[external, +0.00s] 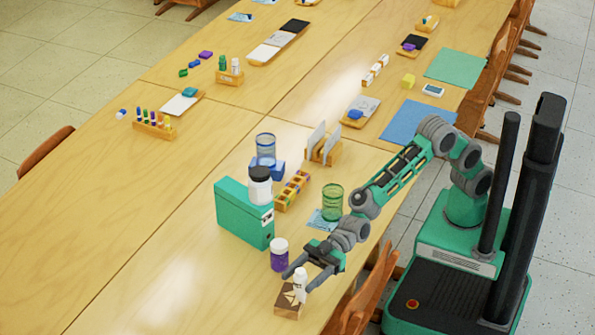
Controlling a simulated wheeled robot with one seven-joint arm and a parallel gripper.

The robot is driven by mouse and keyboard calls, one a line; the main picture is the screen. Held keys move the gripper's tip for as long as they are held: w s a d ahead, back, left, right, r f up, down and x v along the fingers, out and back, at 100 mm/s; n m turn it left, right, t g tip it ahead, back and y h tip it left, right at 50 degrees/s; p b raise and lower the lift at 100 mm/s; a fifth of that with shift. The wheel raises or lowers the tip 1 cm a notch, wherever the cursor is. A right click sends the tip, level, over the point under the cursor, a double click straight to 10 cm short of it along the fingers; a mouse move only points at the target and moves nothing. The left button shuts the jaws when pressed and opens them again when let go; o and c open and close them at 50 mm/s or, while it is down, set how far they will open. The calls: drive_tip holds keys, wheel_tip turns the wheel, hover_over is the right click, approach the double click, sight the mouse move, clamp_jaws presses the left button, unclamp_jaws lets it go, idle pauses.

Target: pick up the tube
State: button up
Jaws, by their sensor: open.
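A small white tube with a dark mark (300,284) stands upright at the front of the table, at or on a wooden block (287,303) with a white design on its face. My gripper (297,282) is open, its two dark fingers reaching down and left on either side of the tube's upper part. I cannot tell whether either finger touches it.
A purple jar with a white lid (279,257) stands close behind the gripper. Near it are a green box (243,215), a white jar with a black lid (260,187) and a green glass (332,203). A chair back (368,294) stands at the right edge.

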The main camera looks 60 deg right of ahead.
sight(296, 282)
drive_tip(key=a, duration=0.3)
drive_tip(key=shift+w+a, duration=0.15)
drive_tip(key=shift+w, duration=0.2)
clamp_jaws()
